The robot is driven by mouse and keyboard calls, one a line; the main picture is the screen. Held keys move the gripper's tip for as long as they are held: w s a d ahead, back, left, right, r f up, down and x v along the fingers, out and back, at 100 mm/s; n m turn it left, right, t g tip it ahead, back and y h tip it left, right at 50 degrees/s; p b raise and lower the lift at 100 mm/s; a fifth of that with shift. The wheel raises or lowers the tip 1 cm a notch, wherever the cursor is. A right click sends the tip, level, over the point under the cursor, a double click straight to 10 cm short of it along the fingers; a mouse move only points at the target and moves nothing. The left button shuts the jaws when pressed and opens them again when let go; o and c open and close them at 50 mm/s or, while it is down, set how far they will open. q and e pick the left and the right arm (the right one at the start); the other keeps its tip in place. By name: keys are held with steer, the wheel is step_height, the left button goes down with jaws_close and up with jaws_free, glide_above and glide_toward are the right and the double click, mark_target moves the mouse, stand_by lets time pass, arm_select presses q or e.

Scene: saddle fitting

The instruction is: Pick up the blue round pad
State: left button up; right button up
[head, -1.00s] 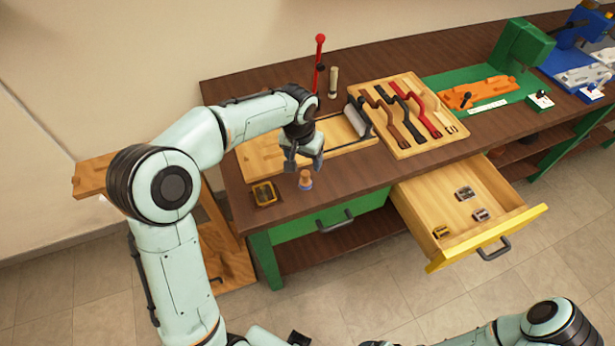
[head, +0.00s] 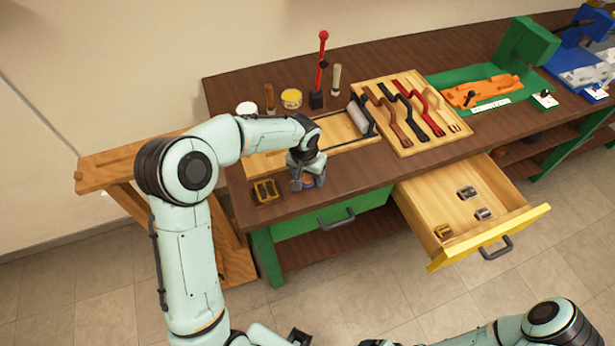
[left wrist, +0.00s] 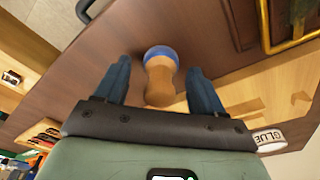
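The blue round pad (left wrist: 161,52) has a blue disc and a tan wooden handle. It stands on the brown bench near its front edge. In the head view it is mostly hidden by my left gripper, and only a bit of it (head: 308,181) shows. My left gripper (head: 307,184) is low over the bench at the pad. In the left wrist view its two dark blue fingers (left wrist: 160,75) are apart, one on each side of the handle, with a visible gap on both sides.
Behind stand a white tub (head: 247,109), a yellow tin (head: 291,98) and a red-handled lever (head: 321,65). A tool board (head: 411,148) is at right. The yellow-fronted drawer (head: 500,240) is open.

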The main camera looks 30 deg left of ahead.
arm_select(q)
steer(key=c, duration=1.1)
steer(key=shift+o, duration=0.2)
steer(key=shift+r, duration=0.15)
step_height(320, 180, up, 20)
steer(key=p, duration=0.2)
arm_select(e)
steer(key=w+r, duration=0.2)
steer(key=r, duration=0.1)
steer(key=shift+w, duration=0.2)
arm_select(q)
steer(key=o, duration=0.4)
steer(key=shift+c, duration=1.5)
steer(key=shift+f, duration=0.2)
